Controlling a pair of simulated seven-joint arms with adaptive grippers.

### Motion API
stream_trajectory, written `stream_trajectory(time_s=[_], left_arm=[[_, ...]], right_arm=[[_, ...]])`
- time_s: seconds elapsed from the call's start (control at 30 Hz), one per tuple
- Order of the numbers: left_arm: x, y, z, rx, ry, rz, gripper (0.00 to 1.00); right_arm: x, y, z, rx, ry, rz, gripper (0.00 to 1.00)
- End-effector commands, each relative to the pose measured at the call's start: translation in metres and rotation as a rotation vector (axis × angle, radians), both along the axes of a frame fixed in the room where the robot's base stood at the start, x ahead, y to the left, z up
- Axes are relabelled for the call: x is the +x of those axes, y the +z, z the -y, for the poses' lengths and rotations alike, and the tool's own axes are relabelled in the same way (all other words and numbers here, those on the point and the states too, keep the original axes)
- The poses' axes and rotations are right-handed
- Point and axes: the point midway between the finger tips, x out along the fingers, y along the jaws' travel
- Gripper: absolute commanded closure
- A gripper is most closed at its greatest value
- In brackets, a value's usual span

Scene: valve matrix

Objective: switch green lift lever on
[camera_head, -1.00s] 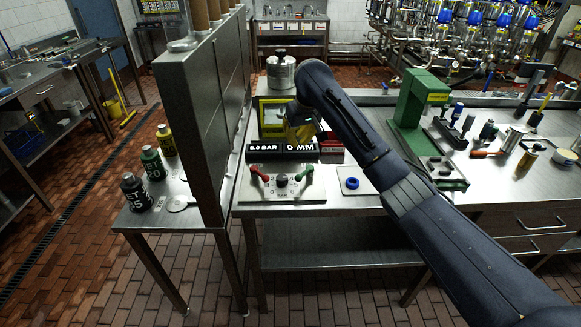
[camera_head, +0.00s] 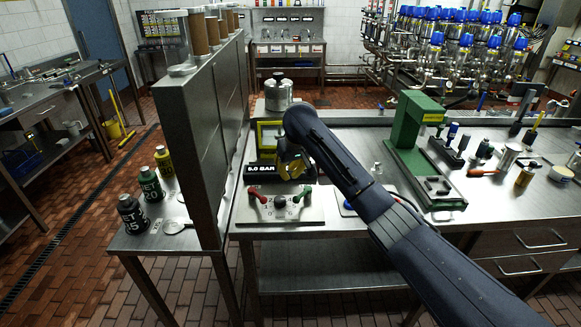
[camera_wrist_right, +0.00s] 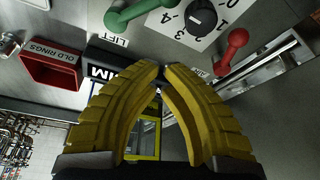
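The green lift lever (camera_head: 304,193) stands on the right of a small control panel (camera_head: 300,214) on the steel bench. In the right wrist view the green lever (camera_wrist_right: 135,14) shows at the top, beside the label LIFT (camera_wrist_right: 122,41). A red lever (camera_head: 257,194) is on the panel's left, with a black dial (camera_head: 280,201) between them. My right gripper (camera_head: 293,170) has yellow fingers and hovers just behind and above the panel, apart from the green lever. In the right wrist view its fingertips (camera_wrist_right: 161,66) nearly meet, with nothing between them. My left gripper is out of view.
A display reading 5.0 BAR (camera_head: 261,170) sits behind the panel, partly hidden by my gripper. A green press (camera_head: 405,135) stands to the right. A tall steel partition (camera_head: 195,115) rises on the left. A red OLD RINGS tray (camera_wrist_right: 50,70) shows in the wrist view.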

Motion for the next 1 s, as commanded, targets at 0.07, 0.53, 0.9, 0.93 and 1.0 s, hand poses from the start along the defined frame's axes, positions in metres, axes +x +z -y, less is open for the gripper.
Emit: stream_trajectory(time_s=[0.07,0.53,0.9,0.93,1.0], left_arm=[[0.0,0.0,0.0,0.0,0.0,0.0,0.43],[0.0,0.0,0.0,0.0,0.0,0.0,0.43],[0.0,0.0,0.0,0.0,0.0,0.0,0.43],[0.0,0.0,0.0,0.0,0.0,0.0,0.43],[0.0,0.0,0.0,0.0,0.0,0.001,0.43]], right_arm=[[0.003,-0.012,-0.002,0.001,-0.001,-0.002,1.0],[0.0,-0.043,0.001,-0.001,0.002,0.002,1.0],[-0.02,-0.047,0.008,-0.001,0.002,0.002,1.0],[-0.021,-0.047,0.008,-0.001,0.001,0.001,1.0],[-0.022,-0.047,0.008,0.0,0.0,0.001,1.0]])
